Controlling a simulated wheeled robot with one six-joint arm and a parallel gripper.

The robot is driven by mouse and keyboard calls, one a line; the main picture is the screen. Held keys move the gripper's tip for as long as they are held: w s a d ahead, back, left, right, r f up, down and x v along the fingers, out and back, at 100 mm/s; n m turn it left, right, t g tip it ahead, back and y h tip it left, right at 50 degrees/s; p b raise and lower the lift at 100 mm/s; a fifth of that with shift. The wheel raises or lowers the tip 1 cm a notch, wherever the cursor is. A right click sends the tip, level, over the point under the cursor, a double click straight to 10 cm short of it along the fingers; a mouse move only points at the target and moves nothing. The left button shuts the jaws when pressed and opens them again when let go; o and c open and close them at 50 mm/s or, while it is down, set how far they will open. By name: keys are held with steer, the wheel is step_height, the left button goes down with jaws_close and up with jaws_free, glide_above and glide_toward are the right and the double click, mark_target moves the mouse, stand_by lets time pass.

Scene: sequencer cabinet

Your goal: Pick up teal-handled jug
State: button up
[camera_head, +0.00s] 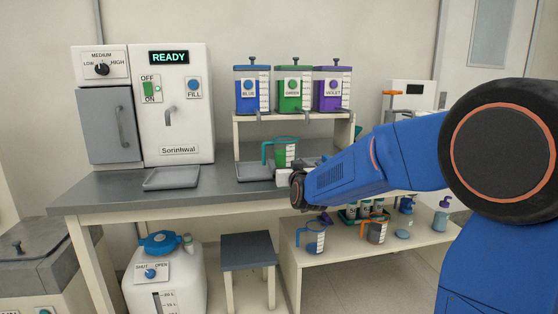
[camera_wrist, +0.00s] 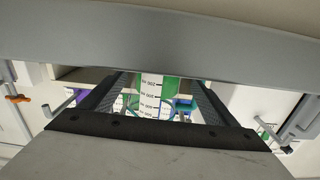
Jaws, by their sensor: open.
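The teal-handled jug (camera_head: 281,155), clear with green contents and a white scale strip, stands upright on the tray under the dispenser shelf. Its teal handle is on the left in the head view. My gripper (camera_head: 283,175) is open at the jug's lower front, reaching in from the right. In the wrist view the jug's scale strip and green body (camera_wrist: 150,92) show between the two dark fingers. I cannot tell whether the fingers touch it. The jug's lower part is partly hidden by my gripper in the head view.
Blue (camera_head: 251,92), green (camera_head: 293,92) and violet (camera_head: 331,92) dispensers with taps stand on the shelf (camera_head: 250,119) above the jug. A white cabinet (camera_head: 184,128) and an empty grey tray (camera_head: 171,178) are to the left. Other jugs (camera_head: 311,238) stand on the lower shelf.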

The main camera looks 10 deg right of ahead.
mark_target(286, 149)
steer(key=w, duration=0.4)
steer(key=shift+d+r, duration=0.1)
steer(key=c, duration=1.5)
steer(key=shift+r, duration=0.2)
steer(key=shift+r, duration=0.3)
step_height(286, 149, up, 3)
steer(key=shift+f, duration=0.1)
steer(key=s, duration=1.8)
steer(key=shift+f, duration=0.1)
